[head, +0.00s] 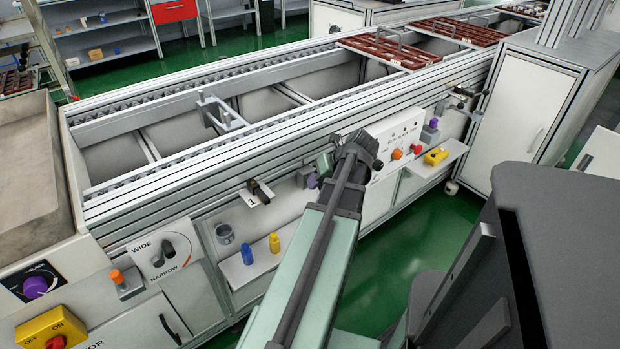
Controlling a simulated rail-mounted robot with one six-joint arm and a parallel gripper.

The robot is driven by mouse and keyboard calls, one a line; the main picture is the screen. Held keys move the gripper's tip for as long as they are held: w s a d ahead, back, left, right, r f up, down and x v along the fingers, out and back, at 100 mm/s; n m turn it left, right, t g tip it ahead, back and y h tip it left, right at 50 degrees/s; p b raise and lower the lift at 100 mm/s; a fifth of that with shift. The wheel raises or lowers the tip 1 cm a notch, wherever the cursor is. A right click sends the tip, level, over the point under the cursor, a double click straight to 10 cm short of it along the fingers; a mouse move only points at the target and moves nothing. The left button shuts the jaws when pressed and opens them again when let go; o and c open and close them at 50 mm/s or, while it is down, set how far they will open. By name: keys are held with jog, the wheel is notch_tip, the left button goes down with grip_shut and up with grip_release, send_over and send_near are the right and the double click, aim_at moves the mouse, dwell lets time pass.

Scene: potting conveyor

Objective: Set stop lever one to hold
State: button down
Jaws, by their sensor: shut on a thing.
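Stop lever one (259,191) is a short dark handle on the conveyor's front rail, by a white plate (250,199) marked 1. My gripper (354,148) is well to the right of it, at the front rail. The two are apart. My wrist covers the jaws and whatever they are shut on, so I cannot make out that thing. The lever's hold position is not readable from here.
Another dark lever (462,91) is farther right on the rail. A shelf (250,265) below lever one carries a blue bottle (247,254) and a yellow bottle (274,243). A steel bracket (221,113) stands over the conveyor; brown trays (390,49) lie beyond.

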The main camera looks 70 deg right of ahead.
jog(key=shift+w+d+r, duration=0.1)
jog(key=shift+r, duration=0.05)
dwell(0.4)
jog(key=c, duration=0.9)
grip_release()
jog(key=p+v, duration=0.9)
jog(key=v, duration=0.1)
jog(key=shift+r, duration=0.45)
jog(key=shift+d, duration=0.15)
